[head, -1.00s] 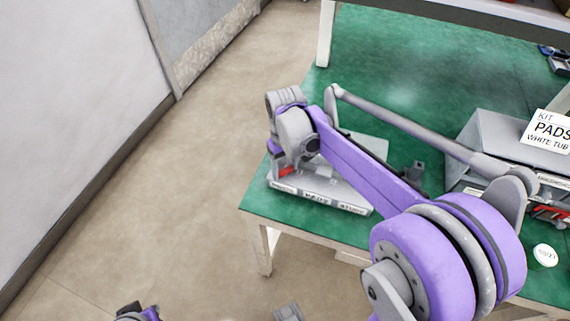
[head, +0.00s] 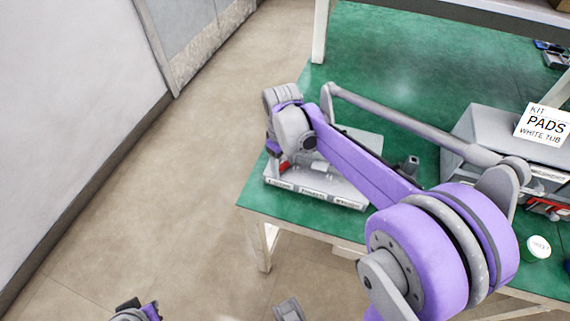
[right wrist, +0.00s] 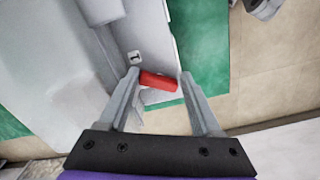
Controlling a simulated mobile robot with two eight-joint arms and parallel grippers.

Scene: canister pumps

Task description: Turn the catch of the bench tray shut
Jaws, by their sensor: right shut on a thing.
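The bench tray (head: 345,195) is a light grey case with labels along its front edge, at the left corner of the green bench. Its red catch (right wrist: 158,81) shows in the right wrist view at the edge of the grey case (right wrist: 78,107). My right gripper (right wrist: 160,76) is shut on the catch, one finger at each end of it. In the head view a bit of red shows beside the gripper (head: 273,160), and my right arm covers much of the tray.
A grey box (head: 480,125) with a white card reading "KIT PADS WHITE TUB" (head: 543,124) stands to the right. A round white labelled thing (head: 538,247) lies near the front edge. The green bench top (head: 395,75) behind the tray is clear, with open floor to the left.

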